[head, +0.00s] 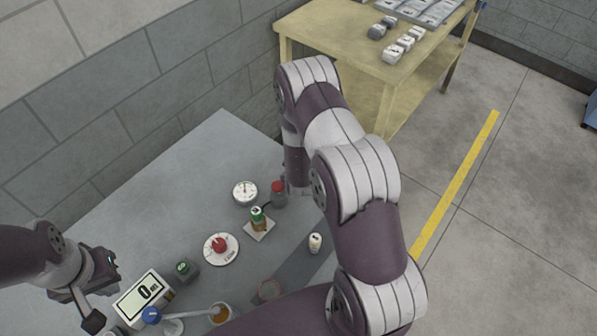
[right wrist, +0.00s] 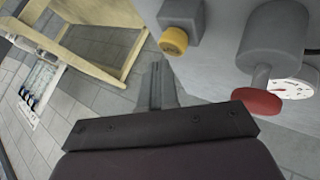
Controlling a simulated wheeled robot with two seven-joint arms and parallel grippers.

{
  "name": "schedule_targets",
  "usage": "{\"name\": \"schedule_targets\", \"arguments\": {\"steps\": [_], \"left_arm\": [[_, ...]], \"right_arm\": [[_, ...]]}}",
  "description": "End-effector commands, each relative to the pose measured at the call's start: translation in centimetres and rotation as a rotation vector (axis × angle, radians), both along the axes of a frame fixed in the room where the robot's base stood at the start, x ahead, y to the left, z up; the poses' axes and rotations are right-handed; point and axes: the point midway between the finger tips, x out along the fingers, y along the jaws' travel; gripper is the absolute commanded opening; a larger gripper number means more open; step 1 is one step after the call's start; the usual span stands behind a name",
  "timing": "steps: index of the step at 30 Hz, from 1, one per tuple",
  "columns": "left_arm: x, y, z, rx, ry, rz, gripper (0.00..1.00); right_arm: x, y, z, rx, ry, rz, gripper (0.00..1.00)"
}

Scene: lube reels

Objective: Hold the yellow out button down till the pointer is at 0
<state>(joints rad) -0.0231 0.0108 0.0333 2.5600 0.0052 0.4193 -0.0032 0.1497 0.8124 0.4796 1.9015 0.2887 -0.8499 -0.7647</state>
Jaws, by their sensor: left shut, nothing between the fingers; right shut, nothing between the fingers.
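The yellow button (right wrist: 173,41) sits on a grey box (right wrist: 182,16) in the right wrist view. My right arm hides it in the head view. My right gripper (right wrist: 157,68) is shut and empty, its tips just beside and below the yellow button in the picture; I cannot tell whether they touch. A white dial with a pointer (head: 245,192) stands on the grey table; part of it shows in the right wrist view (right wrist: 295,88). The pointer's reading is too small to tell. My left gripper (head: 94,318) is shut and empty at the table's left.
A red button (right wrist: 258,103) on a grey cylinder is close to my right gripper. A wooden bench (head: 340,35) is behind.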

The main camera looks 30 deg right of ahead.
Motion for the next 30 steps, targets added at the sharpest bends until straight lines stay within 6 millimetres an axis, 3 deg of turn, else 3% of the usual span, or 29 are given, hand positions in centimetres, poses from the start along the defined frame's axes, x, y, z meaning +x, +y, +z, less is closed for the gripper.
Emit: {"name": "schedule_targets", "arguments": {"steps": [30], "left_arm": [[0.0,0.0,-1.02,0.0,0.0,0.0,0.0]], "right_arm": [[-0.01,0.01,-1.21,0.0,0.0,0.0,0.0]]}}
